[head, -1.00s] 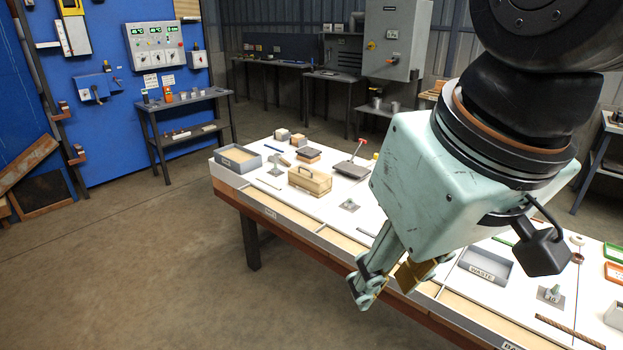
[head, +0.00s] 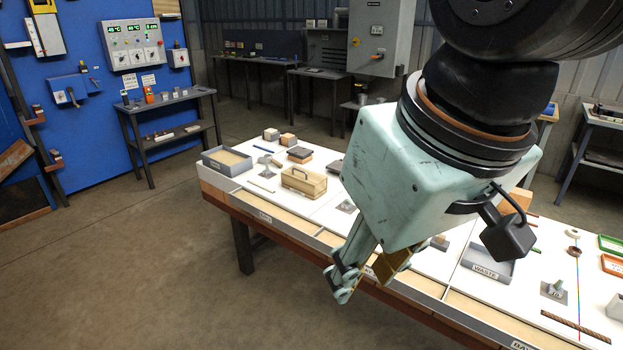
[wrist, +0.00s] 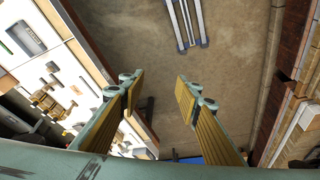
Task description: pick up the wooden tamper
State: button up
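No item can be made out for certain as the wooden tamper. A light wooden block with a handle on top (head: 304,181) stands on the white table in the head view, left of my gripper. Small wooden-looking blocks (head: 288,140) sit farther back. My gripper (head: 362,277) hangs at the table's front edge, pointing down, its fingers apart and empty. In the wrist view my gripper (wrist: 158,95) shows two wide-apart yellow-padded fingers with only floor between them. My gripper and wrist hide the middle of the table.
The long white table (head: 300,215) runs from back left to front right. A grey tray of sand-coloured fill (head: 227,161) stands at its far left end. A grey WASTE bin (head: 487,268) and a stranded rod (head: 575,327) lie right of my gripper. The floor in front is clear.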

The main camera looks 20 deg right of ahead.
jog(key=w+d+r+m+h+p, duration=0.1)
jog(key=w+d+r+m, duration=0.2)
jog(key=w, duration=0.6)
jog(key=w+d+r+p, duration=0.25)
jog(key=w+d, duration=0.25)
jog(key=w, duration=0.5)
jog(key=w+d+f+m+g+h+p, duration=0.1)
jog(key=w+d+m, duration=0.1)
jog(key=w+d, duration=0.55)
jog(key=w+d+f+m+h+p, duration=0.15)
jog(key=w+d, duration=0.35)
jog(key=w, duration=0.6)
jog(key=w+d+f+m+p, duration=0.25)
jog(key=w+d+f, duration=0.55)
jog(key=w+d, duration=0.55)
jog(key=w+d+f+m+p, duration=0.1)
jog(key=w+d+f, duration=0.3)
jog(key=d+f, duration=0.4)
jog(key=w+d+f+m+g+p, duration=0.1)
jog(key=w+d+f, duration=0.3)
jog(key=d+f, duration=0.4)
jog(key=shift+f+m, duration=0.15)
jog(key=shift+m, duration=0.65)
jog(key=shift+h, duration=0.25)
jog(key=x, duration=0.8)
jog(key=shift+f, duration=0.3)
